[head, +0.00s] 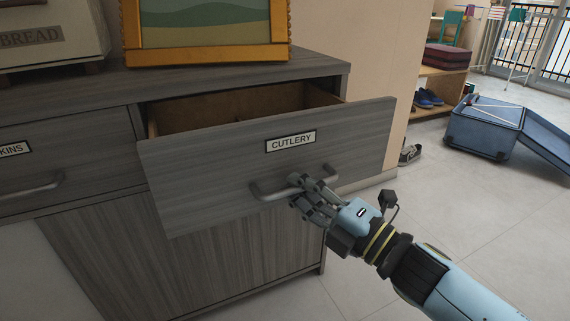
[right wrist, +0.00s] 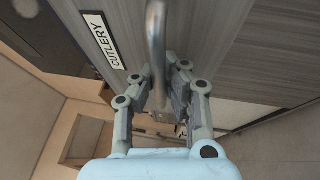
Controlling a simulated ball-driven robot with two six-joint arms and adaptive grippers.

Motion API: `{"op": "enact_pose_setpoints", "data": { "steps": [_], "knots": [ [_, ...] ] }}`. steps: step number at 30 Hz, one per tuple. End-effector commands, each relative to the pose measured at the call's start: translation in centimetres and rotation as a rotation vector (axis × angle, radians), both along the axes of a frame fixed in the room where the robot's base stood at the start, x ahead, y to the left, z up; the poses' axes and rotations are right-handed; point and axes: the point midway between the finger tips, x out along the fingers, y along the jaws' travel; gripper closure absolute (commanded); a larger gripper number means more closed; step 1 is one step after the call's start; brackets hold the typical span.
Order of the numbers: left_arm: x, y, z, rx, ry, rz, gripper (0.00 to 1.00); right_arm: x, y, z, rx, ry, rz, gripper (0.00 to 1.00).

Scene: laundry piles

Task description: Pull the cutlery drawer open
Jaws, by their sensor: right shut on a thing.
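The cutlery drawer (head: 215,165) has a grey wood-grain front and a label reading CUTLERY (head: 291,141). It stands pulled out from the cabinet, and part of its brown inside shows behind the front. Its grey bar handle (head: 268,191) is on the front below the label. My left gripper is in neither view.
A neighbouring drawer (head: 70,150) to the left is closed. A gold-framed picture (head: 205,55) and a bread box (head: 50,35) stand on the cabinet top. An open blue suitcase (head: 485,128) lies on the floor at right. The tiled floor (head: 440,200) between is mostly clear.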

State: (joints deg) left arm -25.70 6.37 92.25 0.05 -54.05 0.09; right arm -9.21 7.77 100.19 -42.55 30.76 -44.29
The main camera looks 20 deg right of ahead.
Motion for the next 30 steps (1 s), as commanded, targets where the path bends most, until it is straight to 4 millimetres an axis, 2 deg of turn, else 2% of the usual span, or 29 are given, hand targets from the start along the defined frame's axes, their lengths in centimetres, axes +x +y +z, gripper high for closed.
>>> {"op": "enact_pose_setpoints", "data": {
  "steps": [3,9,22,24,26,30],
  "knots": [
    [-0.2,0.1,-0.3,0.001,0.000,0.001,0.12,-1.7,0.0,0.1,0.004,0.001,0.001,1.00],
    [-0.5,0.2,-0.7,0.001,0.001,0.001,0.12,-3.1,-0.1,0.1,0.005,-0.001,0.000,1.00],
    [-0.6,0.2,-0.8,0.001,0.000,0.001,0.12,-3.5,-0.1,0.1,0.004,-0.001,0.001,1.00],
    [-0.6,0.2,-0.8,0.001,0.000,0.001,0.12,-3.5,-0.1,0.1,0.004,-0.001,0.001,0.87],
    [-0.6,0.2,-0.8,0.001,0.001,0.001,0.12,-3.5,-0.1,0.1,0.003,-0.002,0.001,0.79],
    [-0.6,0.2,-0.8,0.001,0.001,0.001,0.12,-3.5,-0.1,0.1,0.003,-0.001,0.001,0.78]
  ]
}}
